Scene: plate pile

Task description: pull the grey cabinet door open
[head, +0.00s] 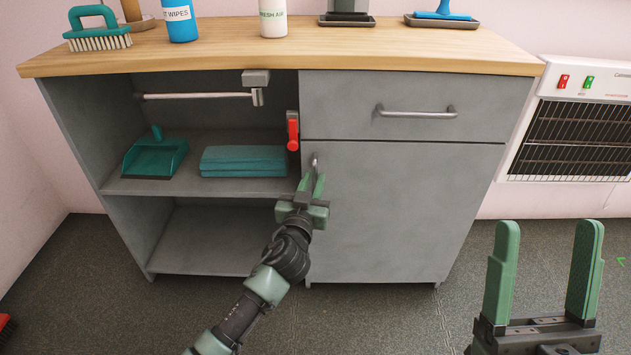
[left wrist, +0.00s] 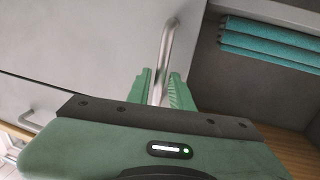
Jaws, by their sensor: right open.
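The grey cabinet door (head: 400,215) is the lower right front panel and sits flush in the cabinet, closed. Its upright metal bar handle (head: 314,160) is near the door's upper left edge; it also shows in the left wrist view (left wrist: 166,50). My left gripper (head: 312,185) is at the handle, its green fingers close together on either side of the bar, shut on it. The lower part of the handle is hidden by the fingers. My right gripper (head: 543,265) is open and empty, in front of the cabinet at the lower right.
A drawer (head: 420,105) with a horizontal handle sits above the door. Open shelves to the left hold a teal dustpan (head: 155,157) and folded teal cloths (head: 243,161). A red-handled item (head: 292,132) hangs beside the door's edge. A heater (head: 575,130) is on the right wall.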

